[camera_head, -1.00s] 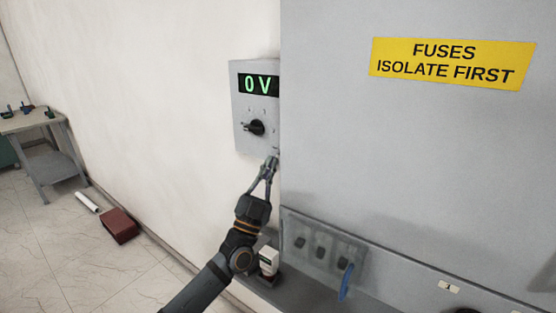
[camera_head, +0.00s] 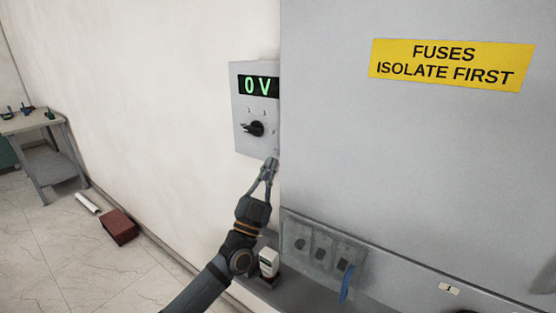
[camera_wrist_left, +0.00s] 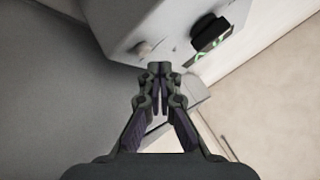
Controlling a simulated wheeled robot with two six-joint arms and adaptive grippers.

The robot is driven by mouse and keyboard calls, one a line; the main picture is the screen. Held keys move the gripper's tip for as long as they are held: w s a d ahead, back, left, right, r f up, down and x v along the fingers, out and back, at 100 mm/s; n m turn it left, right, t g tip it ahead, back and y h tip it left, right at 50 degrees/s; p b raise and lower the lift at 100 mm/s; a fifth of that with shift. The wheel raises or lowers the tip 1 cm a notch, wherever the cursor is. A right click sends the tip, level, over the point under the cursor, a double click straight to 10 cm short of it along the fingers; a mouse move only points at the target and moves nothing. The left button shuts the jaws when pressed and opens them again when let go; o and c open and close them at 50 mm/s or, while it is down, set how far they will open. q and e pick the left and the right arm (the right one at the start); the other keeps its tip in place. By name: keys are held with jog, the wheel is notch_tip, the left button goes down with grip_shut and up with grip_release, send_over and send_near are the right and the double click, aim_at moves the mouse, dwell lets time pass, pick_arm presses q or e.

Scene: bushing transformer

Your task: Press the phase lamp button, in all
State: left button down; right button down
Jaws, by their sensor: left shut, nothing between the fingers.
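A grey meter box (camera_head: 242,112) on the wall shows a green 0 V display (camera_head: 259,86) and a black rotary knob (camera_head: 254,128). My left gripper (camera_head: 270,163) is shut and empty at the lower right corner of the box. In the left wrist view, the gripper's closed fingertips (camera_wrist_left: 160,68) are near the box (camera_wrist_left: 128,25). A small pale round stub (camera_wrist_left: 146,47), possibly the lamp button, stands left of and above the tips. The black knob (camera_wrist_left: 210,32) is to the right. I cannot tell whether the tips touch the box. My right gripper is not in view.
A large grey cabinet (camera_head: 400,150) with a yellow fuse sign (camera_head: 452,64) stands close on the right. Below are a switch panel (camera_head: 318,248) with a blue handle (camera_head: 346,283), and a small white item (camera_head: 268,262). A workbench (camera_head: 32,122) and red box (camera_head: 119,227) are far left.

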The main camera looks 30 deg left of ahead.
pick_arm(q)
jog(key=shift+w, duration=0.1)
jog(key=shift+w, duration=0.4)
jog(key=shift+w+d, duration=0.1)
jog(key=shift+w, duration=0.25)
dwell(0.6)
jog(key=shift+s, duration=0.1)
jog(key=shift+s+p, duration=0.7)
jog(key=shift+s, duration=0.1)
